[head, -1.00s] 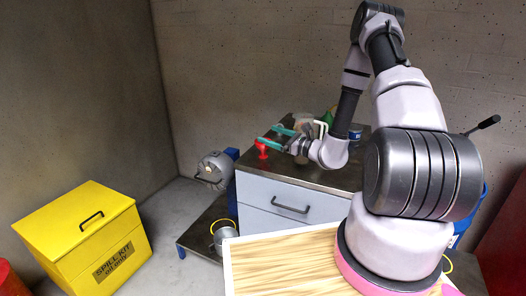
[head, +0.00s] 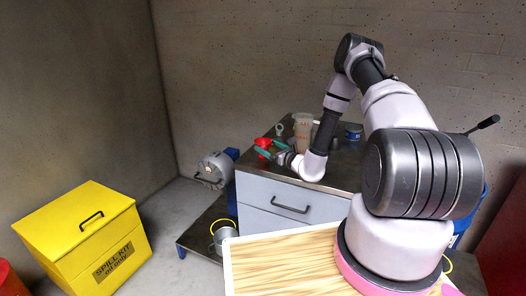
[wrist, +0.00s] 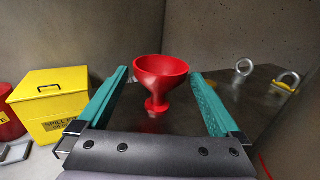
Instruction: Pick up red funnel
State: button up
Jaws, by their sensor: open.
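The red funnel (head: 262,142) is near the left end of the metal top of the grey cabinet (head: 335,175). In the wrist view the funnel (wrist: 160,78) shows its wide mouth up and its narrow spout down. My gripper (wrist: 160,74) is open, with one teal finger on each side of the funnel. A narrow gap shows between each finger and the funnel's rim. In the head view my gripper (head: 268,150) is low over the cabinet top and partly covers the funnel.
A clear measuring jug (head: 303,130) and a blue tin (head: 353,132) stand right of my gripper. A yellow spill-kit box (head: 85,235) stands on the floor at left.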

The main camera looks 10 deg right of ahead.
aim_at(263, 141)
jog(key=shift+x, duration=1.95)
jog(key=c, duration=1.2)
jog(key=shift+c, duration=0.2)
jog(key=shift+r, duration=0.15)
